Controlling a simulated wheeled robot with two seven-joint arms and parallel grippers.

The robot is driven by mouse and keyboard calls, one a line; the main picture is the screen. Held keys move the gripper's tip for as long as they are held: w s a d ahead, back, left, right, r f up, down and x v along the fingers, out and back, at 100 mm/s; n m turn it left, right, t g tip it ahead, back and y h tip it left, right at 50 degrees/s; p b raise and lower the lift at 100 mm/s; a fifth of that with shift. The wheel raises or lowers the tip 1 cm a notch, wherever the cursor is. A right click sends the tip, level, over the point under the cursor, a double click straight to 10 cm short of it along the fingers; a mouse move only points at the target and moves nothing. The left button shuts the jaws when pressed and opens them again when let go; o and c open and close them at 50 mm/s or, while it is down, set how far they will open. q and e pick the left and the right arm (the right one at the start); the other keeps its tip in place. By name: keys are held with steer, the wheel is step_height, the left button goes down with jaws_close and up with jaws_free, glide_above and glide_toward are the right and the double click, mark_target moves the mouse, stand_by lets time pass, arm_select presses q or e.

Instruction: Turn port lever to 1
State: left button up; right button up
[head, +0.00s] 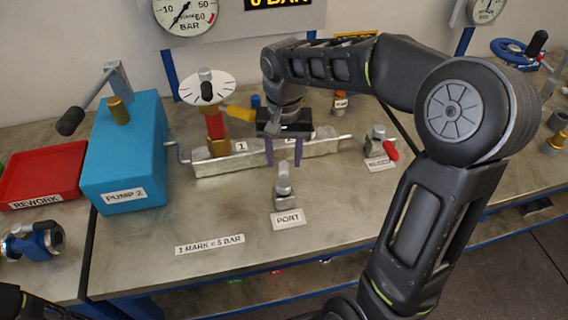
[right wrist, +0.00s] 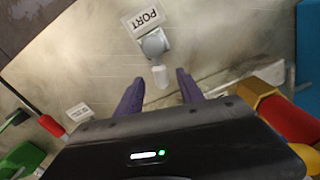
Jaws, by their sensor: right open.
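The port fitting is a small grey metal body with a pale stub-like lever (head: 283,180), behind the PORT label (head: 288,219) on the bench. In the right wrist view the lever (right wrist: 158,74) points towards my gripper, and the PORT label (right wrist: 142,20) is beyond it. My right gripper (head: 284,160) is open and empty, with purple fingers. In the wrist view its fingertips (right wrist: 158,82) lie either side of the lever's end, apart from it. A plate marked 1 (head: 241,146) is on the metal block; a plate marked 2 is partly hidden by my gripper.
The long metal block (head: 215,164) carries a red and brass valve column (head: 216,130) under a white dial (head: 207,87). A red-handled fitting (head: 390,150) stands to the right. The blue PUMP 2 box (head: 128,160) is left.

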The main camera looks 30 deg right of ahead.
mark_target(284, 168)
step_height(284, 168, up, 5)
steer(key=shift+f, duration=0.2)
steer(key=shift+c, duration=0.7)
steer(key=s+d+m, duration=0.1)
steer(key=d, duration=0.1)
steer(key=s+d+m, duration=0.1)
steer(key=d, duration=0.2)
steer(key=s+d+m, duration=0.2)
steer(key=d, duration=0.1)
steer(key=shift+r, duration=0.1)
steer(key=c, duration=0.6)
steer(key=d+m, duration=0.1)
steer(key=m, duration=0.1)
steer(key=s+m+y, duration=0.1)
steer(key=m, duration=0.1)
steer(key=s+d+r+m, duration=0.1)
steer(key=m, duration=0.2)
steer(key=shift+d+r+t, duration=0.1)
steer(key=shift+d+t, duration=0.2)
steer(key=shift+t, duration=0.1)
jaws_close()
steer(key=m, duration=0.2)
steer(key=a+m+y, duration=0.1)
steer(key=m, duration=0.1)
steer(key=w+a+m, duration=0.1)
steer(key=m, duration=0.2)
steer(key=shift+w+r+t, duration=0.1)
steer(key=shift+r+t, duration=0.3)
